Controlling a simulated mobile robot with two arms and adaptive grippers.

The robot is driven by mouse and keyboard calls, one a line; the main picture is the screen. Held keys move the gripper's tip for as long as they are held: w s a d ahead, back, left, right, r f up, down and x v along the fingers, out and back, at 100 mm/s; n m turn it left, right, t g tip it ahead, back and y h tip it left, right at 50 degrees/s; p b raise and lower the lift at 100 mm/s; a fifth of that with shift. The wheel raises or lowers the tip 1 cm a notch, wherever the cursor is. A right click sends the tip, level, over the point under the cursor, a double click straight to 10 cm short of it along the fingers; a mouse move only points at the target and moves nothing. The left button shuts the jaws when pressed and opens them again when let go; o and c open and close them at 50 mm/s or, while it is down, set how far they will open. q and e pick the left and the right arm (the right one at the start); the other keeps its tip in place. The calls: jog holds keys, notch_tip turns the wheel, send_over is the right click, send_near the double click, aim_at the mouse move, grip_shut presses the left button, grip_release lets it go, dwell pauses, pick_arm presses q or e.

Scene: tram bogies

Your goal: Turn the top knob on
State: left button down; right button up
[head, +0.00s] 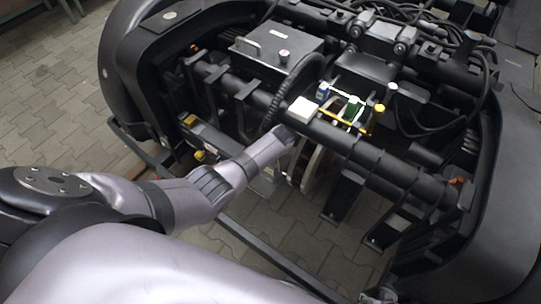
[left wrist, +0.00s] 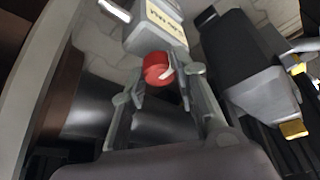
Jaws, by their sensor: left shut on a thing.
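A red round knob (left wrist: 156,68) with a small pale lever mark sits on the end of a light grey box (left wrist: 150,35) with a yellow label in the left wrist view. My left gripper (left wrist: 160,82) has one finger on each side of the knob and is shut on it. In the head view my left arm reaches in from the left, and its wrist goes in under the bogie's dark cross tube. The fingers and the red knob are hidden there. My right gripper is not in view.
The dark bogie frame (head: 420,185) surrounds the arm, with the cross tube close above the wrist. A black box (head: 275,50) with a small silver knob (head: 284,54) stands on top. In the left wrist view, a black block (left wrist: 235,50) and yellow parts (left wrist: 293,128) lie to the right.

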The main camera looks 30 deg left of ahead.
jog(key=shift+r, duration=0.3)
pick_arm(q)
jog(key=c, duration=1.3)
grip_release()
jog(key=shift+o, duration=0.3)
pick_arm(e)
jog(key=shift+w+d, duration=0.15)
pick_arm(q)
jog(key=shift+r, duration=0.15)
jog(key=v, duration=1.1)
jog(key=shift+d+r, duration=0.2)
jog(key=shift+r, duration=0.1)
jog(key=shift+s, duration=0.1)
